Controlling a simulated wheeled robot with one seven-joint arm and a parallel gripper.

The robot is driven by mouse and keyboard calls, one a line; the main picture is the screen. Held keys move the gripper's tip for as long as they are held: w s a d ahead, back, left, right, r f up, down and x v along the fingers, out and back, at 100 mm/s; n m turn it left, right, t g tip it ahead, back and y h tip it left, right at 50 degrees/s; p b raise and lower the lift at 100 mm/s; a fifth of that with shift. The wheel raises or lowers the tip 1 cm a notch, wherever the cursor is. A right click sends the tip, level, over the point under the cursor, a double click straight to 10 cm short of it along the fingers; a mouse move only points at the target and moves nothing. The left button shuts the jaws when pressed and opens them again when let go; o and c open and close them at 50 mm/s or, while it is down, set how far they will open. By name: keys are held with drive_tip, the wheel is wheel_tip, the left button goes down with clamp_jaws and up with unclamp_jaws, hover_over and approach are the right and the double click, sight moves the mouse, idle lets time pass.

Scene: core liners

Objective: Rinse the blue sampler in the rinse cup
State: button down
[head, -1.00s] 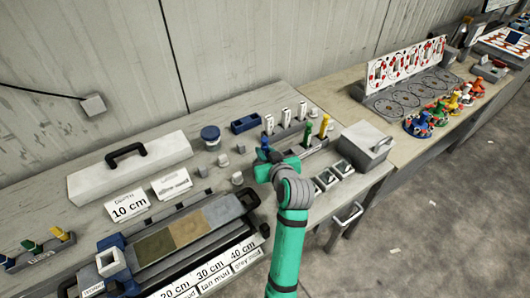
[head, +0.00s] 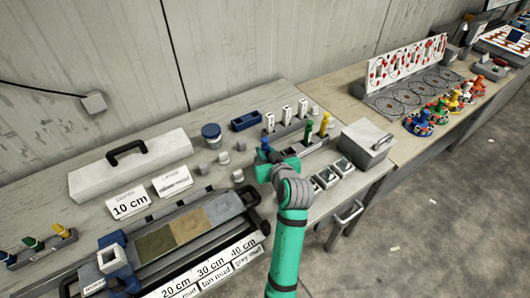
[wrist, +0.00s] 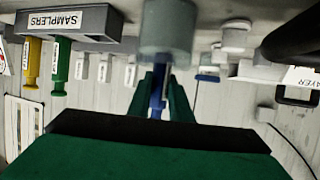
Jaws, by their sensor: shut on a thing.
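My gripper (head: 274,164) is shut on the blue sampler (wrist: 157,92), which stands between its fingers in the wrist view. In the head view the sampler's blue top (head: 265,142) shows just above the gripper, left of the sampler rack (head: 318,146). A grey cylinder (wrist: 168,28) is in line with the sampler's far end in the wrist view. I cannot tell whether it is part of the sampler or a separate thing.
The green sampler (head: 308,131) and yellow sampler (head: 325,122) stand in the rack to the right. A blue block (head: 246,121) lies behind. Small grey pieces (head: 224,158) stand left of my gripper. A core tray (head: 185,228) lies front left; a grey box (head: 367,143) stands right.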

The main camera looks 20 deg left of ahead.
drive_tip(key=shift+r, duration=0.55)
drive_tip(key=shift+f, duration=0.15)
drive_tip(key=shift+f, duration=0.6)
drive_tip(key=shift+r, duration=0.15)
drive_tip(key=shift+r, duration=0.55)
drive_tip(key=shift+f, duration=0.1)
drive_tip(key=shift+f, duration=0.6)
drive_tip(key=shift+r, duration=0.15)
drive_tip(key=shift+r, duration=0.6)
